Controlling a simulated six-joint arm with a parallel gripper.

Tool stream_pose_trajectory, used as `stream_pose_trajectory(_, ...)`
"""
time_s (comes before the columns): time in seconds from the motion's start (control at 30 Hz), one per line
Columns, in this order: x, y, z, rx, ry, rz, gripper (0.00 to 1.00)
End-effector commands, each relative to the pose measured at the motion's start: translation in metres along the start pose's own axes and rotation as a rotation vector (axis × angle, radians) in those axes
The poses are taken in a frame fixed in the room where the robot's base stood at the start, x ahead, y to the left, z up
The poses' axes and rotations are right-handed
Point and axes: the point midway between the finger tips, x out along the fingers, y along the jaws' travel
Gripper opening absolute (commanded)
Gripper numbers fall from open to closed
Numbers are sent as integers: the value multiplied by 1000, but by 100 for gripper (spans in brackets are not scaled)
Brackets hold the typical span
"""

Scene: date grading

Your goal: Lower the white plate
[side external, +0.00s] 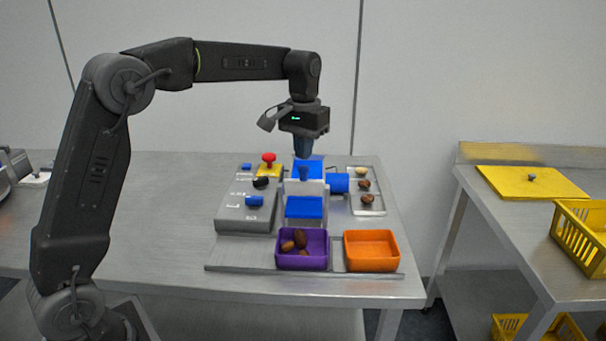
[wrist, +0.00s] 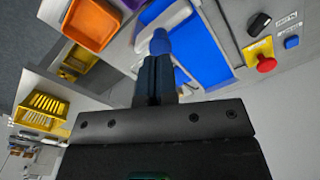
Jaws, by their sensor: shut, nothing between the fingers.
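The pale white-grey plate (side external: 318,188) stands in the machine at the middle of the table, with a blue knob (side external: 303,173) at its top. Blue surfaces (side external: 304,207) show in front of and behind it. My gripper (side external: 303,155) points down just above the knob, shut and empty. In the wrist view my shut fingers (wrist: 157,62) end close to the blue knob (wrist: 160,42); I cannot tell whether they touch it. My fingers hide part of the plate in the wrist view.
Left of the plate is a grey control box (side external: 240,212) with a red button (side external: 268,158), a black knob (side external: 261,183) and a blue switch (side external: 254,201). A blue cylinder (side external: 338,183) and a tray of dates (side external: 380,201) lie right. A purple bin (side external: 302,263) holds dates; an orange bin (side external: 371,251) is empty.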

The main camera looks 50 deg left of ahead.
Motion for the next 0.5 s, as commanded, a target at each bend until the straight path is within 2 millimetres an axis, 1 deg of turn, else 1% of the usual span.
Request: stream_pose_trajectory(0.5,19,0,0,0,-2,0,0)
